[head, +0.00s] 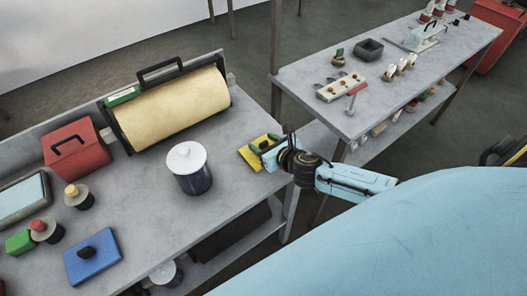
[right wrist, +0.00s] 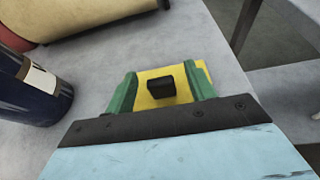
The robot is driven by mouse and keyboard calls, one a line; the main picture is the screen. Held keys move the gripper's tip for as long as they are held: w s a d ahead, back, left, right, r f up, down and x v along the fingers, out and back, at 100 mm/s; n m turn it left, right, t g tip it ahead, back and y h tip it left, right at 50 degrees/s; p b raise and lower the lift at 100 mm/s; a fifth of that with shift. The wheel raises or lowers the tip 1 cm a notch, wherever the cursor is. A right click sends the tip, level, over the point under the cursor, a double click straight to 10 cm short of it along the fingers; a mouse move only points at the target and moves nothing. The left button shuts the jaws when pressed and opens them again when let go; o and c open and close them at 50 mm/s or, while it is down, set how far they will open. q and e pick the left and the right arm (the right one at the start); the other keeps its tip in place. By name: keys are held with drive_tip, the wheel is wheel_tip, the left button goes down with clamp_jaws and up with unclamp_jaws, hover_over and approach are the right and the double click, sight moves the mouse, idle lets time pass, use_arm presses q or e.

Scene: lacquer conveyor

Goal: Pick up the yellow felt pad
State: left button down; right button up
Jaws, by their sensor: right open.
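The yellow felt pad (head: 246,158) lies flat near the right end of the grey bench, with a black knob (right wrist: 160,86) on top. It also shows in the right wrist view (right wrist: 148,101). My right gripper (head: 262,146) is over the pad. In the right wrist view its green fingers (right wrist: 160,73) are open, one on each side of the knob, with gaps between. The fingers cover parts of the pad's sides. My left gripper is not in view.
A dark blue jar with a white lid (head: 189,168) stands left of the pad. A large cream roll (head: 172,107) lies behind. A blue pad (head: 92,256) and a red box (head: 76,149) are further left. A second bench (head: 385,92) stands beyond a gap on the right.

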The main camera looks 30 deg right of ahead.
drive_tip(key=shift+w+f, duration=0.2)
drive_tip(key=shift+w, duration=0.3)
drive_tip(key=c, duration=1.1)
